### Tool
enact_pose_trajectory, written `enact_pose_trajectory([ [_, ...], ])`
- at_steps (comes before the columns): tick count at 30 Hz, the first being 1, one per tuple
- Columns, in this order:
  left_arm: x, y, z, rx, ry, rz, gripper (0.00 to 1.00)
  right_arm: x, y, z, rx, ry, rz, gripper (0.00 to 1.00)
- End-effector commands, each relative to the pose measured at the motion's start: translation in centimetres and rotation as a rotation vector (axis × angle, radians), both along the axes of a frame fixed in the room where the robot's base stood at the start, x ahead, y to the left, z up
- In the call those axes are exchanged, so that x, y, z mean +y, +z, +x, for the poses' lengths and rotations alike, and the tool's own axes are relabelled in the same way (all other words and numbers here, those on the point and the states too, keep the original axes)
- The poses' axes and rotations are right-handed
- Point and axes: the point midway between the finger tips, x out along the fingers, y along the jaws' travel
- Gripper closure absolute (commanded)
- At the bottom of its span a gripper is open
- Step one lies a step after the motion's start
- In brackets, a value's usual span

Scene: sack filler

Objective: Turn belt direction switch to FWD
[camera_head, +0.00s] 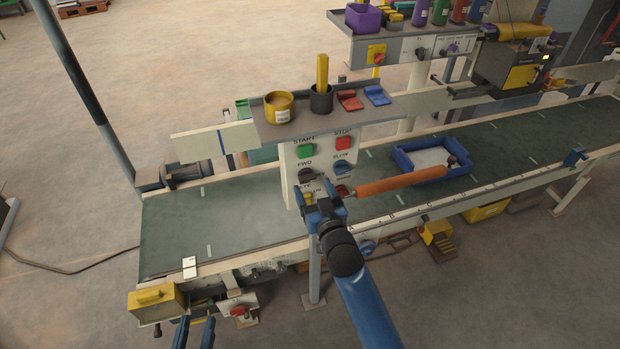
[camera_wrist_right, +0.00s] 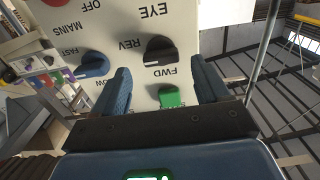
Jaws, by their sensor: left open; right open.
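The control panel (camera_head: 322,160) stands over the belt, with a green START button (camera_head: 305,151) and a red STOP button (camera_head: 343,143). Below START, the black belt direction knob (camera_head: 307,174) sits under the FWD label. In the right wrist view, which is upside down, the black knob (camera_wrist_right: 160,49) lies between the REV and FWD labels; I cannot tell its exact setting. My right gripper (camera_head: 322,194) is open in front of the lower panel. Its fingers (camera_wrist_right: 162,75) spread either side of the FWD label, below the knob in that picture. My left gripper (camera_head: 195,333) is open, low, apart from the panel.
A blue speed knob (camera_wrist_right: 94,65) marked FAST and SLOW sits beside the direction knob. A shelf (camera_head: 275,127) with a yellow cup and a dark cup tops the panel.

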Motion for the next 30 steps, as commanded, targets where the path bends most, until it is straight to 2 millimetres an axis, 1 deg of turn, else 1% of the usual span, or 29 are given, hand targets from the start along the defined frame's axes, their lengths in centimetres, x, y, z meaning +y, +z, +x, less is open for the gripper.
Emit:
enact_pose_trajectory([
  [1, 0.0, 0.3, 0.0, 0.0, 0.0, 0.0, 0.57, 0.2, 0.2, 0.8, 0.0, -0.001, 0.0, 0.26],
  [3, 0.0, 0.4, 0.0, 0.0, 0.0, 0.0, 0.57, 0.5, 0.1, 1.6, 0.001, 0.0, 0.001, 0.26],
  [9, 0.0, 0.6, 0.0, 0.0, 0.0, 0.0, 0.57, 1.0, 0.0, 3.2, 0.0, -0.001, 0.0, 0.26],
  [14, 0.0, 0.6, 0.0, 0.0, 0.0, 0.0, 0.57, 1.1, 0.0, 3.7, 0.0, -0.001, -0.001, 0.26],
  [21, 0.0, 0.6, 0.0, 0.0, 0.0, 0.0, 0.57, 1.2, 0.0, 3.7, 0.0, 0.0, 0.0, 0.26],
  [22, 0.0, 0.6, 0.0, 0.0, 0.0, 0.0, 0.57, 1.2, 0.0, 3.7, 0.0, 0.0, 0.0, 0.27],
  [23, 0.0, 0.6, 0.0, 0.0, 0.0, 0.0, 0.57, 1.2, 0.0, 3.7, 0.0, 0.0, 0.0, 0.32],
  [30, 0.0, 0.6, 0.0, 0.0, 0.0, 0.0, 0.57, 1.2, 0.0, 3.7, 0.0, 0.0, 0.0, 0.68],
])
